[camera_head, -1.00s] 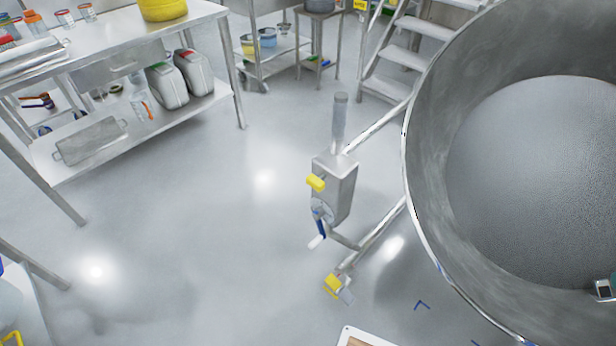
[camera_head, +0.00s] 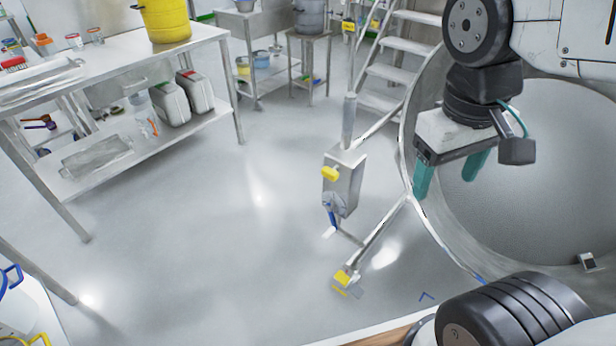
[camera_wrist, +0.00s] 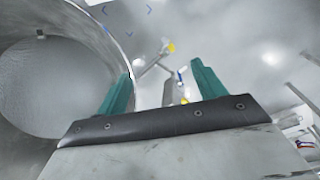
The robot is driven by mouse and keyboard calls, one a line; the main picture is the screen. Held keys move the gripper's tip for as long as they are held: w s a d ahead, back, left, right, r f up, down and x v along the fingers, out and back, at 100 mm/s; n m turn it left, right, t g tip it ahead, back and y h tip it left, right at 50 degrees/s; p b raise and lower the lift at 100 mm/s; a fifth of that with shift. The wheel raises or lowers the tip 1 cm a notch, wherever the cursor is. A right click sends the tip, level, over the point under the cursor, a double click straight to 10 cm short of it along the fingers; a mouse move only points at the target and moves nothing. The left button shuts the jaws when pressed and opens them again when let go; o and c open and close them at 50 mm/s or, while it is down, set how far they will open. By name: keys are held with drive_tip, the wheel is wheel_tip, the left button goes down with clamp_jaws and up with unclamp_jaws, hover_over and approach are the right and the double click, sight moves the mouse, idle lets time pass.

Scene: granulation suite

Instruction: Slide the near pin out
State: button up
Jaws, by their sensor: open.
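A grey steel box (camera_head: 343,185) with an upright post stands beside the large steel bowl (camera_head: 403,160). A yellow knob (camera_head: 329,173) sits on its face, above a small crank with a blue handle (camera_head: 333,219). A yellow piece (camera_head: 342,278) is at the floor end of the frame bar. I cannot tell which part is the near pin. My gripper (camera_head: 448,180) is open and empty, with its teal fingers in front of the bowl's left rim, right of the box and apart from it. In the wrist view, the yellow knob (camera_wrist: 184,101) shows between the fingers, partly hidden.
A steel bench (camera_head: 140,62) with a yellow tub (camera_head: 165,20) and lower-shelf canisters stands at left. Steel steps (camera_head: 393,72) rise behind the post. A small steel part (camera_head: 587,262) shows at the bowl's right. The floor (camera_head: 220,230) between bench and box is clear.

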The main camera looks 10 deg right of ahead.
drive_tip(key=w+d+f+n+g+h, duration=0.2)
drive_tip(key=w+n+h, duration=0.1)
drive_tip(key=w, duration=0.2)
drive_tip(key=w+d+f+n+g+h, duration=0.1)
drive_tip(key=w+d+f+n+h, duration=0.1)
drive_tip(key=w+h, duration=0.3)
drive_tip(key=n+t+h, duration=0.6)
drive_tip(key=n+h, duration=0.1)
drive_tip(key=n, duration=0.5)
hover_over(327, 175)
drive_tip(key=s+d, duration=0.2)
drive_tip(key=s, duration=0.6)
wheel_tip(327, 175, down, 15)
drive_tip(key=w+a+f+n+t+y, duration=0.1)
drive_tip(key=w+a+f+n+t, duration=0.1)
drive_tip(key=a+f+n+t, duration=0.3)
drive_tip(key=w+a+f+n+t+y, duration=0.1)
drive_tip(key=w+a+f+n+t, duration=0.1)
drive_tip(key=f, duration=0.6)
drive_tip(key=x, duration=0.7)
drive_tip(key=shift+w+d+r, duration=0.2)
drive_tip(key=shift+w+r, duration=0.05)
drive_tip(key=shift+r, duration=0.1)
drive_tip(key=c, duration=1.4)
drive_tip(key=shift+v, duration=1.35)
